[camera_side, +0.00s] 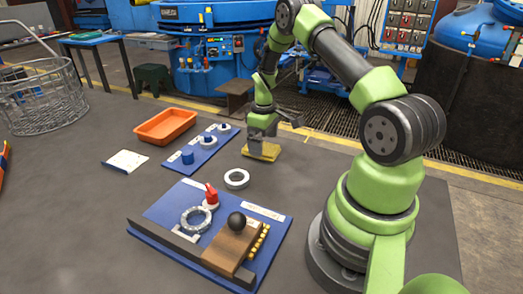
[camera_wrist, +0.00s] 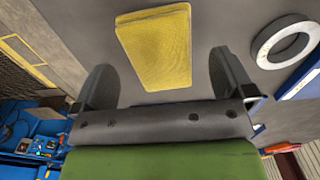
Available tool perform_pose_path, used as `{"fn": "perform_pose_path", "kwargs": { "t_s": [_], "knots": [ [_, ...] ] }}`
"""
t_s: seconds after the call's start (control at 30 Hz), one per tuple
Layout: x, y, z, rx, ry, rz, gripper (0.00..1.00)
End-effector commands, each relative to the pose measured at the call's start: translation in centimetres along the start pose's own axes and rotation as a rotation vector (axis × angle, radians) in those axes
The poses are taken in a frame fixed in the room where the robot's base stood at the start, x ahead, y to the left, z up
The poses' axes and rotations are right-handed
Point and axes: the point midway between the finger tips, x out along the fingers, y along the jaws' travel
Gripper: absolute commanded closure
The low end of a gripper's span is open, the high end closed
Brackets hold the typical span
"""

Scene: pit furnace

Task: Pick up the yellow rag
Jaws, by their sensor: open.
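The yellow rag (camera_side: 262,151) lies flat on the dark grey table, folded into a rectangle. It also shows in the wrist view (camera_wrist: 157,47), at the top middle between the two fingers. My gripper (camera_side: 275,132) is just above the rag in the side view, pointing down. In the wrist view my gripper (camera_wrist: 160,80) has its fingers wide apart, with a finger to either side of the rag's lower part and nothing held. I cannot tell the exact height of the fingertips above the table.
A white ring (camera_side: 237,179) lies near the rag. A blue strip with several pegs (camera_side: 205,148) and an orange tray (camera_side: 166,126) are to the left. A blue board (camera_side: 165,212) with a black ball and red part is in front. Bare table surrounds the rag.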

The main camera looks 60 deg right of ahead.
Motion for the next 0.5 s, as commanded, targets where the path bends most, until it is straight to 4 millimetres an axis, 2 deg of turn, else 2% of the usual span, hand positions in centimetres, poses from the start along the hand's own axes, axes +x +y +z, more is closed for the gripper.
{"fn": "perform_pose_path", "kwargs": {
  "t_s": [0.03,0.13,0.4,0.43,0.5],
  "knots": [
    [0.9,0.0,0.0,0.001,-0.004,-0.003,0.0],
    [2.0,0.0,0.0,0.001,-0.002,0.0,0.0],
    [2.4,0.0,0.0,0.001,0.0,0.002,0.0],
    [2.4,0.0,0.0,0.001,0.0,0.002,0.02],
    [2.4,0.0,0.0,0.001,0.0,0.001,0.18]
  ]
}}
